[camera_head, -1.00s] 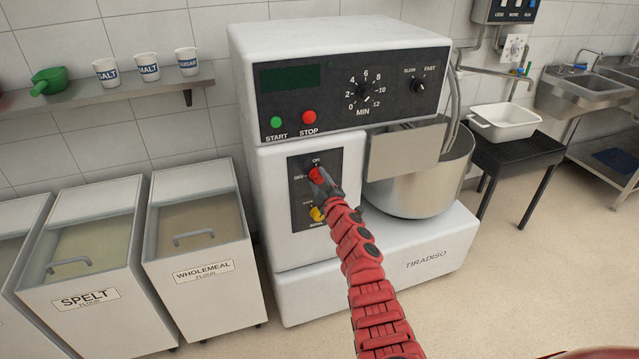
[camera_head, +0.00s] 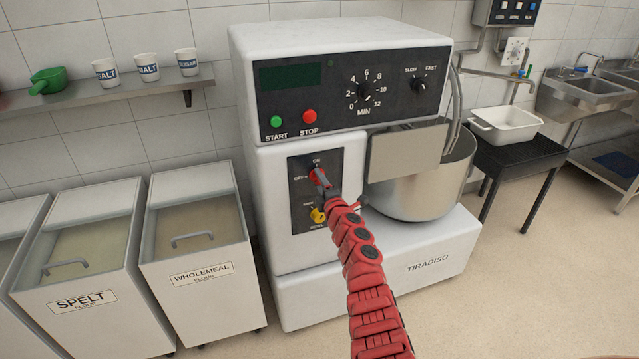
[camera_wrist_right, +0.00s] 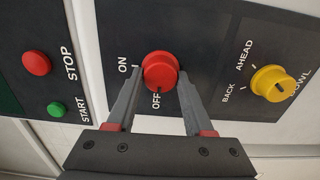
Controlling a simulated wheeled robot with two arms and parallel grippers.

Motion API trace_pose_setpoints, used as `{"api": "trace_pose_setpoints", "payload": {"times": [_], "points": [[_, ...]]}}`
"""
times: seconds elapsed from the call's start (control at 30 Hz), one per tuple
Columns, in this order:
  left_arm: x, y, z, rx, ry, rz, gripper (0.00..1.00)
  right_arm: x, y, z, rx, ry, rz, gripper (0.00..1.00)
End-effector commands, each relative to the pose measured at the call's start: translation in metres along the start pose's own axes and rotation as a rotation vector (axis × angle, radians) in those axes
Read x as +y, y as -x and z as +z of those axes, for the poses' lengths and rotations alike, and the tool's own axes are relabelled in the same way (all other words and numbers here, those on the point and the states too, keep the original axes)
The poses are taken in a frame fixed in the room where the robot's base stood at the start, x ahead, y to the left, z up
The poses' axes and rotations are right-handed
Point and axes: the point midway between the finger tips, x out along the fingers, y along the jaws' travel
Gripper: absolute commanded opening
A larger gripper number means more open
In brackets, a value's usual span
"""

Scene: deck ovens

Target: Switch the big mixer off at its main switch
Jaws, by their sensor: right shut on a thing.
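The big mixer (camera_head: 290,210) is a white machine with a steel bowl (camera_head: 425,190). Its main switch is a red knob (camera_wrist_right: 160,68) on a dark panel, with ON and OFF printed beside it. My right gripper (camera_wrist_right: 160,75) is shut on this knob, one finger on each side. In the head view the right gripper (camera_head: 322,184) hides part of the knob. In the wrist view a small dark mark on the knob's lower edge faces the OFF label. My left gripper is not in view.
A yellow bowl knob (camera_wrist_right: 272,84) sits close to the red knob. A green START button (camera_head: 276,121) and a red STOP button (camera_head: 309,116) are above. Flour bins (camera_head: 195,265) stand left of the mixer, and a black table (camera_head: 520,155) stands to its right.

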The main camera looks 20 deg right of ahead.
Motion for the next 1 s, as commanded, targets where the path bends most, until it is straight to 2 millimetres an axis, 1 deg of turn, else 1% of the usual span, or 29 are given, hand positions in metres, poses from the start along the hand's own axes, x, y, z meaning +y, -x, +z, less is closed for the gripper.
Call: {"api": "trace_pose_setpoints", "payload": {"times": [0.37,0.4,0.53,0.87,1.0], "points": [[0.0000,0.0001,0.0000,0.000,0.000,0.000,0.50,0.0002,-0.0001,-0.0003,0.001,0.006,0.000,0.00],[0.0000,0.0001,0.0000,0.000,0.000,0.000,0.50,0.0002,-0.0001,-0.0003,0.001,0.005,0.000,0.57],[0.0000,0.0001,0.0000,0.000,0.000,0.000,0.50,0.0001,0.0000,-0.0002,0.001,0.005,0.000,0.81],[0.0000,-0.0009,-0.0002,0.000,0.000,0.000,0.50,0.0000,0.0009,0.0000,0.000,0.005,-0.001,0.81],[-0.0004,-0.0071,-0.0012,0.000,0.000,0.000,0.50,-0.0013,0.0083,0.0017,-0.004,0.006,-0.005,0.81]]}}
